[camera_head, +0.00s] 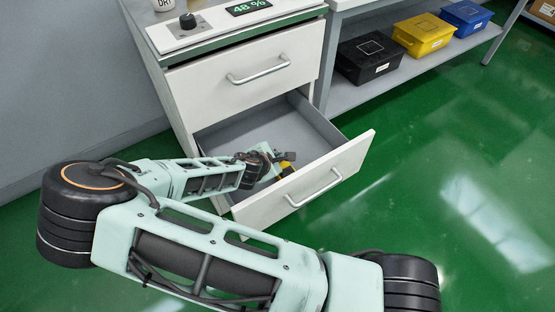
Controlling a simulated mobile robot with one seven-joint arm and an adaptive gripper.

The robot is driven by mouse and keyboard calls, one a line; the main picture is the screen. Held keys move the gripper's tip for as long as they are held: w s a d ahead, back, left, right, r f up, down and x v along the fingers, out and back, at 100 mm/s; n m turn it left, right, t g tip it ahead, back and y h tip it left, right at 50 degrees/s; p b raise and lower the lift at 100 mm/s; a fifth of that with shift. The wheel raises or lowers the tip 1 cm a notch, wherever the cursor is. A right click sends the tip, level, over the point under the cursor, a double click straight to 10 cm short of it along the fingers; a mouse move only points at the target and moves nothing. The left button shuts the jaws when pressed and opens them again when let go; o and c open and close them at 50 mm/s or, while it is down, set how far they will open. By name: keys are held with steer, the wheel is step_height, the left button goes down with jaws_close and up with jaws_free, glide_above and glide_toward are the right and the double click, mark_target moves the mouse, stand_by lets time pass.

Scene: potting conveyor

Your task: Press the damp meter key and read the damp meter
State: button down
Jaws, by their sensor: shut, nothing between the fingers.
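The damp meter (215,20) is a white panel on top of the drawer cabinet, partly cut off by the top edge of the view. Its lit green display (249,8) reads 48 %. A black round knob-like key (187,21) stands on the panel, left of the display. My gripper (287,156) is small in view, low in the open lower drawer and well below the meter. It is shut, with nothing seen held, and is apart from the key. A yellow and black item (286,168) shows beside it, partly hidden by my arm.
The lower drawer (340,158) is pulled out; the upper drawer (245,72) is shut. A white cup with dark lettering (165,8) stands by the meter. Black (370,57), yellow (424,32) and blue (466,15) boxes sit on a shelf at right. The green floor at right is clear.

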steer(key=shift+f, duration=0.45)
stand_by(0.6)
steer(key=shift+r, duration=0.1)
steer(key=shift+r+p, duration=0.6)
steer(key=shift+r, duration=0.2)
step_height(320, 180, up, 5)
steer(key=p, duration=0.4)
stand_by(0.7)
